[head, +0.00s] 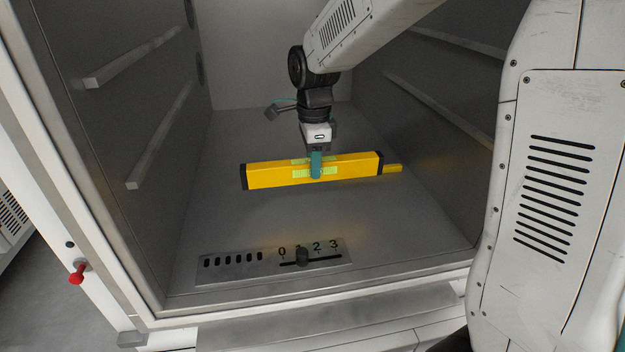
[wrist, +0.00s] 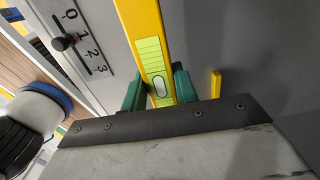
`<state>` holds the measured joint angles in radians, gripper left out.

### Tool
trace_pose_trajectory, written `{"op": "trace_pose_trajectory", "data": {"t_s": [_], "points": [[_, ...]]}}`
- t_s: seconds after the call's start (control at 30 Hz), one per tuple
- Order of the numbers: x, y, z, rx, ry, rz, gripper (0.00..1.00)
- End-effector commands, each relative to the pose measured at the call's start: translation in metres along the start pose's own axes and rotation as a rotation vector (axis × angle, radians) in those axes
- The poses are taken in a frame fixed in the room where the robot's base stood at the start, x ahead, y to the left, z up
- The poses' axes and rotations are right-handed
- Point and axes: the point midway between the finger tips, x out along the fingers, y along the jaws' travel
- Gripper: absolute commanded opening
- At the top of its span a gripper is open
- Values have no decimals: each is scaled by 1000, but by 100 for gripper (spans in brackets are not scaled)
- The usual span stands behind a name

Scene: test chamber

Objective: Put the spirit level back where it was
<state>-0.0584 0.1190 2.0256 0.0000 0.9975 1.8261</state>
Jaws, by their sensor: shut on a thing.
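The spirit level (head: 268,175) is a long yellow bar with black ends and a pale green window, lying crosswise inside the chamber. My gripper (head: 316,170) reaches down from above and is shut on its middle. In the wrist view the teal fingers of my gripper (wrist: 158,92) sit on both sides of the level (wrist: 136,22), by the vial window. I cannot tell whether the level rests on the floor or hangs just above it. A small yellow block (head: 393,168) lies beyond its right end; it also shows in the wrist view (wrist: 215,84).
A slider panel (head: 228,272) with marks 0 to 3 and a black knob (head: 302,257) near 1 is at the chamber's front edge. Rails (head: 160,136) line the side walls. A red knob (head: 77,272) is on the left frame. The floor (head: 240,220) before the level is clear.

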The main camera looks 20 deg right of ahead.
Motion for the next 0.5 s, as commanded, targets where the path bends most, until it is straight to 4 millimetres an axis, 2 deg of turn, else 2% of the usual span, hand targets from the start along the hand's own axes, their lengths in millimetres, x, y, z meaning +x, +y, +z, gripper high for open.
{"op": "trace_pose_trajectory", "data": {"t_s": [0.07,0.17,0.5], "points": [[-8,-2,-2,5,1,3,0],[-2,-9,-8,20,6,25,0],[32,-75,-26,29,5,28,0]]}}
